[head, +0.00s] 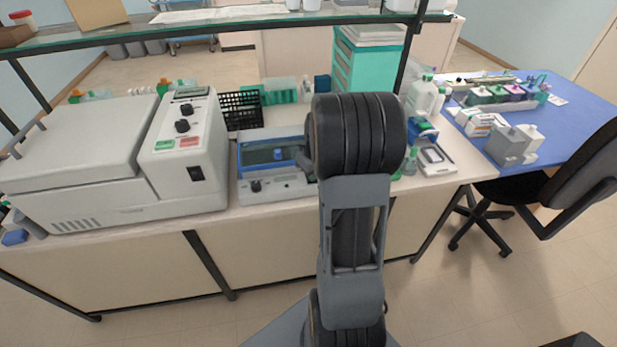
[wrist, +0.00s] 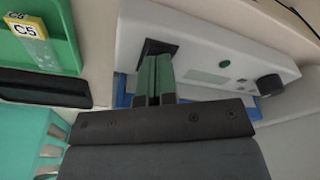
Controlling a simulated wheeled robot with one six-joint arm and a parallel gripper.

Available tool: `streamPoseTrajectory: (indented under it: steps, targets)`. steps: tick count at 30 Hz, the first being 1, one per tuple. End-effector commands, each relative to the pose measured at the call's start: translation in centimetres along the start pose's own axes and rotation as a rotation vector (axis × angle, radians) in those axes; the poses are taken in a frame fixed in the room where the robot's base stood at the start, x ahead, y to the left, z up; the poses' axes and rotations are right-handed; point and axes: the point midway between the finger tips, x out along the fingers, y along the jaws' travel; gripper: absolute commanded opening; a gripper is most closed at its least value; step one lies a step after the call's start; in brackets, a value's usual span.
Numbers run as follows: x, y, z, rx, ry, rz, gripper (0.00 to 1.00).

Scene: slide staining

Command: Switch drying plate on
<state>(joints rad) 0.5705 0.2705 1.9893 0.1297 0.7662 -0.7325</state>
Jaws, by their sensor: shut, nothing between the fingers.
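The drying plate (head: 270,152) is a low grey-white device with a blue-framed top and a dark knob on its front, left of my arm in the head view. My arm covers its right end there. In the wrist view its pale front panel (wrist: 215,45) shows a black knob, a small green light or button and a black switch recess (wrist: 150,46). My gripper (wrist: 156,60) is shut and empty, its green fingertips at the switch recess and covering part of it. Contact and the switch position cannot be told. My gripper is hidden behind my arm in the head view.
A large grey machine (head: 85,150) with a control panel stands left of the drying plate. A black rack (head: 242,110) is behind it. A green tray (wrist: 62,50) with a yellow C5 label and a teal container (wrist: 30,125) are close by. A glass shelf overhangs the bench.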

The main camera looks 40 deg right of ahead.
Motion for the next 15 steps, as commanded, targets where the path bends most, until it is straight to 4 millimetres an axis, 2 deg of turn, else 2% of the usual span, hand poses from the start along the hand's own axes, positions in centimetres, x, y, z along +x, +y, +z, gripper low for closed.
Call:
streamPoseTrajectory:
  steps: [8,15]
  targets:
    - [0.1,0.0,0.0,0.000,0.000,0.000,0.00]
    - [-1.1,0.0,-0.2,0.000,0.001,0.001,0.00]
